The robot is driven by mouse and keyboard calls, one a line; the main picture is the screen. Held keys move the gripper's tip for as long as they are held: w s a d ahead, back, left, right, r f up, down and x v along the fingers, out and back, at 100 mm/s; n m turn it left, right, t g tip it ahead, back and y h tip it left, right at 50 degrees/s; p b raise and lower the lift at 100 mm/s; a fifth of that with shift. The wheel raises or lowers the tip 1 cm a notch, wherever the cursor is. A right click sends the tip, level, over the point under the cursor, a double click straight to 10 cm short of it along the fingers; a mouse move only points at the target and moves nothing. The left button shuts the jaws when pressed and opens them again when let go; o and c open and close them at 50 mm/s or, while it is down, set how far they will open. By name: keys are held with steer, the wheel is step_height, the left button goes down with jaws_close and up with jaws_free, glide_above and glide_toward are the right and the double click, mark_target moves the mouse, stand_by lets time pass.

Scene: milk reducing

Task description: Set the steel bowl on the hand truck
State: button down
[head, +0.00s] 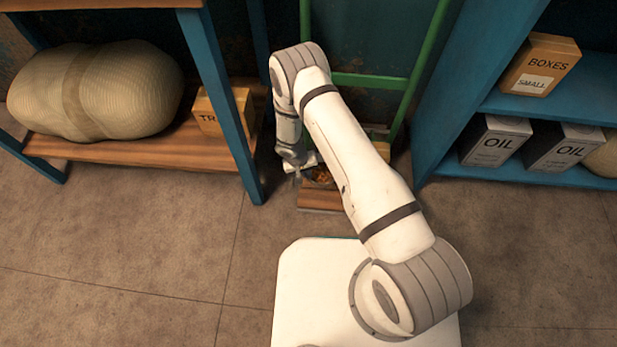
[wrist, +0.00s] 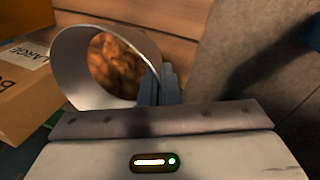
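The steel bowl (wrist: 68,68) is in the upper left of the wrist view, its shiny wall curving around an orange-brown inside. My gripper (wrist: 160,86) is at the bowl's right edge, its fingers close together with the rim between them. In the head view the bowl (head: 321,176) shows small beside my gripper (head: 300,172), partly hidden by my arm. The green-framed hand truck (head: 368,81) stands upright at the back, and the bowl is over its wooden base (head: 319,199). I cannot tell whether the bowl touches the wood.
A box marked LARGE (wrist: 22,85) lies close to the bowl's left. A wooden-shelved rack (head: 150,153) with a big wrapped bundle (head: 100,90) stands left. A blue shelf (head: 560,103) with oil boxes (head: 495,142) stands right. The front floor is clear.

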steer(key=shift+f, duration=1.05)
steer(key=shift+f+b, duration=0.1)
steer(key=shift+b, duration=0.2)
steer(key=shift+f, duration=0.15)
steer(key=c, duration=1.7)
jaws_free()
steer(key=p+v, duration=0.4)
steer(key=v, duration=0.8)
steer(key=shift+r, duration=0.3)
